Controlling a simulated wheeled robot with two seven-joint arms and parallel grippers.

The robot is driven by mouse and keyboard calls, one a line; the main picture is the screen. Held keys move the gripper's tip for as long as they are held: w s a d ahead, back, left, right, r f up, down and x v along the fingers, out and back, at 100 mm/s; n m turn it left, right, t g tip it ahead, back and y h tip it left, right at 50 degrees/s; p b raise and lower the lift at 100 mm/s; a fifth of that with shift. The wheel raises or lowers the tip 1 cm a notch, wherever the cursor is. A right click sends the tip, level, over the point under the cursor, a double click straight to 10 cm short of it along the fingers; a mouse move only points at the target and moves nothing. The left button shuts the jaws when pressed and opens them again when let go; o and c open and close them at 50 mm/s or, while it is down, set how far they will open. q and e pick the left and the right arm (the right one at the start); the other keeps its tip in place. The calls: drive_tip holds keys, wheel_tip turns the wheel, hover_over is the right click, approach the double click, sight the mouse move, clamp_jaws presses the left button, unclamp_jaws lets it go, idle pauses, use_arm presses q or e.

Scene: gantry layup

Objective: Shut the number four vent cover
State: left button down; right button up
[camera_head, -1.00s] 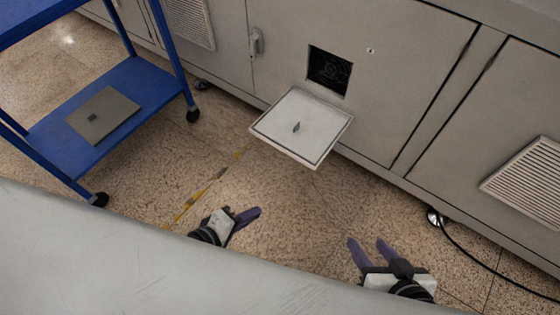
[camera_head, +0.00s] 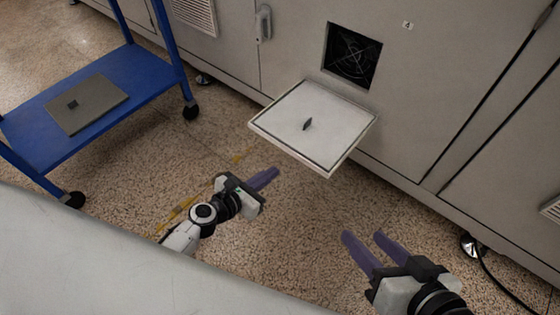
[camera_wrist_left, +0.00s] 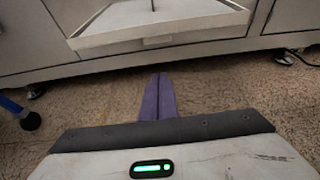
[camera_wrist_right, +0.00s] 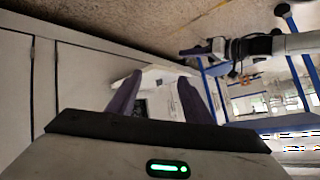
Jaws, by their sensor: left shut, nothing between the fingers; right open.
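The vent cover (camera_head: 300,113) is a square pale panel hinged open, sticking out from the cabinet below a dark square opening (camera_head: 353,57) with a fan grille inside. A small dark knob (camera_head: 308,124) stands on the cover. A label reading 4 (camera_head: 407,25) is right of the opening. My left gripper (camera_head: 268,178) is shut and empty, below and in front of the cover, apart from it. The cover also shows ahead in the left wrist view (camera_wrist_left: 160,22), beyond the shut fingers (camera_wrist_left: 158,95). My right gripper (camera_head: 368,246) is open and empty, lower right of the cover.
A blue cart (camera_head: 120,122) with a flat grey panel (camera_head: 87,103) on its shelf stands at left. A pale surface (camera_head: 60,255) fills the lower left. A black cable (camera_head: 497,280) lies at lower right. Speckled floor is clear between the grippers and cabinet.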

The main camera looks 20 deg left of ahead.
use_arm(q)
drive_tip(key=w, duration=0.1)
drive_tip(key=w+d+r, duration=0.1)
drive_tip(key=w, duration=0.1)
drive_tip(key=w+r, duration=0.1)
drive_tip(key=shift+w+d+r, duration=0.1)
drive_tip(key=shift+w+d, duration=0.05)
drive_tip(key=shift+d, duration=0.15)
use_arm(e)
drive_tip(key=shift+f, duration=0.15)
idle(0.3)
